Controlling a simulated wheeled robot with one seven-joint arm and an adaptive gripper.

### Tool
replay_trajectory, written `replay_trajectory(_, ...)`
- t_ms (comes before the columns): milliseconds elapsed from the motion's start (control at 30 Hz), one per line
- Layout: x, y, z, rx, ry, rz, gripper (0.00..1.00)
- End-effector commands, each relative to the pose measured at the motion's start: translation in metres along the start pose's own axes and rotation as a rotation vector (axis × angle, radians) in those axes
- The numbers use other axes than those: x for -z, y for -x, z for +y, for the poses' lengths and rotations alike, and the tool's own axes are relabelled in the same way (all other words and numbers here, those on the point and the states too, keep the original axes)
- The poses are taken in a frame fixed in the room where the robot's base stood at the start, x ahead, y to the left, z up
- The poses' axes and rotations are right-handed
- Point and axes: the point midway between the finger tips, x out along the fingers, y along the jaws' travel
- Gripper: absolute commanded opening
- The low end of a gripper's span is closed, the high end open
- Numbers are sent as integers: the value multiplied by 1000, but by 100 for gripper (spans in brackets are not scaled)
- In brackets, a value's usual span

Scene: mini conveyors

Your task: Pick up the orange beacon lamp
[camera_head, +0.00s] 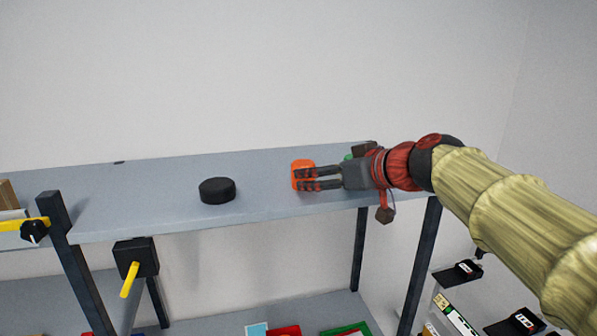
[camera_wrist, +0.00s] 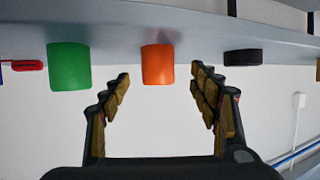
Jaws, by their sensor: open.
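The orange beacon lamp (camera_head: 302,164) stands on the grey shelf, partly hidden behind my fingers in the head view. In the wrist view, which looks upside down, the lamp (camera_wrist: 157,62) is centred between the fingertips, with a gap on each side. My gripper (camera_head: 306,179) is open and empty and reaches in from the right along the shelf. Its two fingers also show in the wrist view (camera_wrist: 160,76). I cannot tell whether the lamp is between the fingertips or just beyond them.
A black puck-shaped object (camera_head: 217,190) stands left of the lamp on the shelf (camera_head: 150,195). A green object (camera_wrist: 69,66) stands on the lamp's other side, mostly hidden by my gripper in the head view. A white wall (camera_head: 250,80) is behind.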

Motion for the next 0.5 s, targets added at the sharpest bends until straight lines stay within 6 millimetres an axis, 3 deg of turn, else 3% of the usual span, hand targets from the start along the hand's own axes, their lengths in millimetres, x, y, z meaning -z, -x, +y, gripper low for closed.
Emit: replay_trajectory(500,6,-53,2,3,-2,-4,62)
